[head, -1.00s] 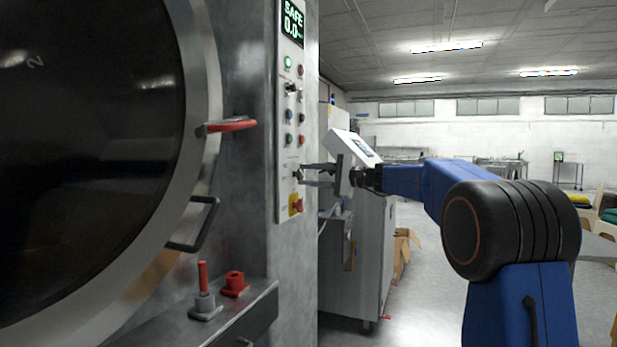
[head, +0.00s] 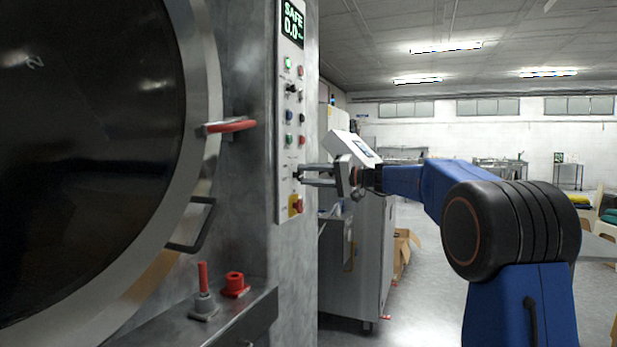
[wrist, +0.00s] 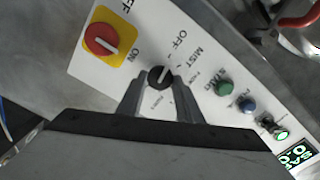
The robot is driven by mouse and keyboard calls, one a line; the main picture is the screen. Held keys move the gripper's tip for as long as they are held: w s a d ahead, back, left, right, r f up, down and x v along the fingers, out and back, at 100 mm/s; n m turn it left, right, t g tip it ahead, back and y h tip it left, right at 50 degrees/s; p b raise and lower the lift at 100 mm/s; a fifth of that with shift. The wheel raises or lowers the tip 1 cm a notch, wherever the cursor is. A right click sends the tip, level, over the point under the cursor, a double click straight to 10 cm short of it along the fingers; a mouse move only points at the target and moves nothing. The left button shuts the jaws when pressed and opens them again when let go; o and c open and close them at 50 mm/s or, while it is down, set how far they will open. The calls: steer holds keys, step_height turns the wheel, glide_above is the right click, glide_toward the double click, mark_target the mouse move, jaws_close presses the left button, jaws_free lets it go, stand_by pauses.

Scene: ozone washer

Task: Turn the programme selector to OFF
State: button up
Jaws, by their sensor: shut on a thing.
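The programme selector is a small black round knob (wrist: 158,76) with a pale pointer mark, on the white control panel (wrist: 118,76). Printed labels around it include OFF and MIST. The mark seems to lean up and right in the wrist view, but I cannot tell exactly which label it meets. My gripper (wrist: 158,84) is shut on the knob, one finger on each side. In the head view my gripper (head: 302,174) reaches the panel from the right, and its fingers mostly hide the knob.
A red switch on a yellow plate (wrist: 104,41) sits beside the selector, below it in the head view. Green (wrist: 224,88) and blue (wrist: 247,104) buttons are on the other side. The round door (head: 90,150) with its red handle (head: 232,125) stands left.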

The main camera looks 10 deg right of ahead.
steer(key=shift+f+n, duration=0.1)
steer(key=shift+n, duration=0.3)
steer(key=o, duration=1)
steer(key=shift+d, duration=0.1)
steer(key=v, duration=1.7)
steer(key=shift+s+d, duration=0.1)
